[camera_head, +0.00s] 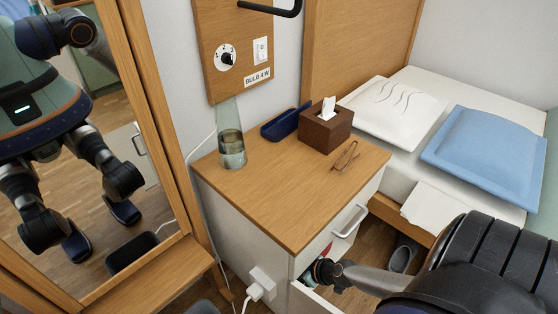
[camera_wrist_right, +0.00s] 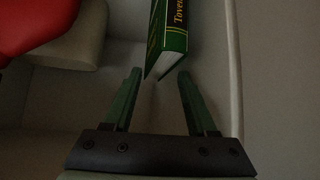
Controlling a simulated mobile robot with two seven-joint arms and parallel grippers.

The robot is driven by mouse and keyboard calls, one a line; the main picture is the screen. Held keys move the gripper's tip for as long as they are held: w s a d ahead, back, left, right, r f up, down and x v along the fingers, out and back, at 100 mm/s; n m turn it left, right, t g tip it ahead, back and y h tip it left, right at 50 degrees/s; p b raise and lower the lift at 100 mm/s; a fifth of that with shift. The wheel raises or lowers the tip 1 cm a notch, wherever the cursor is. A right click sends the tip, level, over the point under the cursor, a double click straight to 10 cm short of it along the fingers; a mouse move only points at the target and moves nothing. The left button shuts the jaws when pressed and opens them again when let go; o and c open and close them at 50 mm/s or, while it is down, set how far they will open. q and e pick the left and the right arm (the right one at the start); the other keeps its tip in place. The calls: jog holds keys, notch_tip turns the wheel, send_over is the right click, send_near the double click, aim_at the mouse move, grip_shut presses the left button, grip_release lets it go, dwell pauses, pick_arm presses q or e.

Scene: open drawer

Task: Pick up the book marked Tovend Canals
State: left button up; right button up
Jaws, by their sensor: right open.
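The green book (camera_wrist_right: 174,32) lies in the drawer, with yellow lettering on its spine that reads "Toven" before the view cuts it off. Its near end and pale page edges face my right gripper (camera_wrist_right: 160,73). That gripper is open, its two fingertips just short of the book's near end or level with it; I cannot tell if they touch. In the head view my right arm reaches down into the open drawer (camera_head: 312,301) of the nightstand, and the book is hidden there. My left gripper is not directly in view.
A red object (camera_wrist_right: 30,25) and a pale rounded object (camera_wrist_right: 75,45) lie left of the book. The drawer's side wall (camera_wrist_right: 234,70) runs close on the right. The nightstand top (camera_head: 270,190) holds a glass (camera_head: 231,149), tissue box (camera_head: 325,128), blue tray (camera_head: 286,121) and spectacles (camera_head: 346,157).

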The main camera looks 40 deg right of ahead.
jog(key=b+x, duration=0.1)
jog(key=x, duration=0.1)
jog(key=shift+w+a+f, duration=0.1)
jog(key=shift+w+f, duration=0.1)
jog(key=shift+f, duration=0.15)
jog(key=shift+c, duration=0.4)
grip_shut()
dwell(0.6)
jog(key=shift+r, duration=0.1)
